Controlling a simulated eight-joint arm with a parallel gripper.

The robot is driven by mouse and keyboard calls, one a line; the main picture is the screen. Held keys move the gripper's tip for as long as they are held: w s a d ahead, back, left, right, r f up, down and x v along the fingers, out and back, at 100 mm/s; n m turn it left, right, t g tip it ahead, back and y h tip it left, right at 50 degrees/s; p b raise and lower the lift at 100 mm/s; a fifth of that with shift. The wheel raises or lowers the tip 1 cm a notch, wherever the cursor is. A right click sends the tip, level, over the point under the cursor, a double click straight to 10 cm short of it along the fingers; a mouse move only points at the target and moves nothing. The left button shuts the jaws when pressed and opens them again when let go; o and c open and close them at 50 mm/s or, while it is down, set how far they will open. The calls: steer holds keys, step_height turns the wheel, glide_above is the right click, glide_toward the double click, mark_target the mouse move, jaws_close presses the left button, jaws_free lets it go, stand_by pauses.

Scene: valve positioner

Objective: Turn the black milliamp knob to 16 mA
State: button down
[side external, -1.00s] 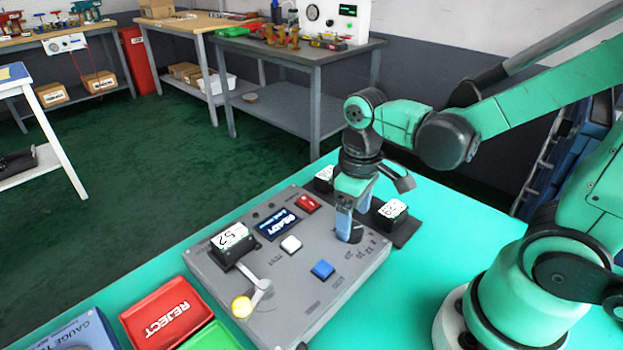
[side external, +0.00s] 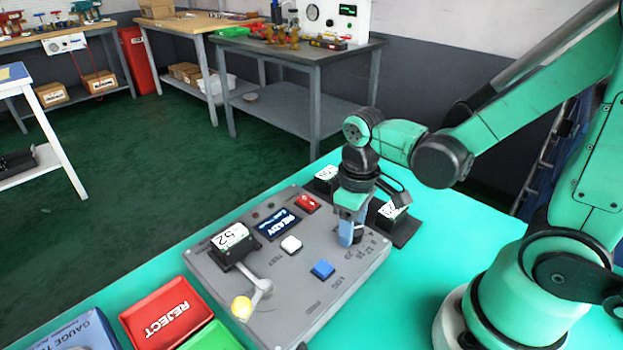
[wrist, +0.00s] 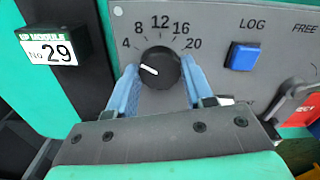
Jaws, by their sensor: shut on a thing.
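The black milliamp knob (wrist: 160,68) sits on the grey panel (wrist: 225,18) in the wrist view. Its white pointer line points left and slightly up, close to the 4 side of the printed 4, 8, 12, 16, 20 scale. My gripper (wrist: 160,78) has its blue fingers on the left and right sides of the knob, shut on it. In the side view my gripper (side external: 350,230) reaches down to the panel's far right part, and its fingers mostly hide the knob.
A blue LOG button (wrist: 243,56) is right of the scale; a black module (wrist: 52,48) marked No 29 is to the left. A red REJECT tray (side external: 160,322) lies left.

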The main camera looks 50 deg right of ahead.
steer(key=shift+m, duration=0.3)
steer(key=m, duration=1.2)
steer(key=shift+m, duration=2.5)
steer(key=shift+c, duration=1.7)
jaws_free()
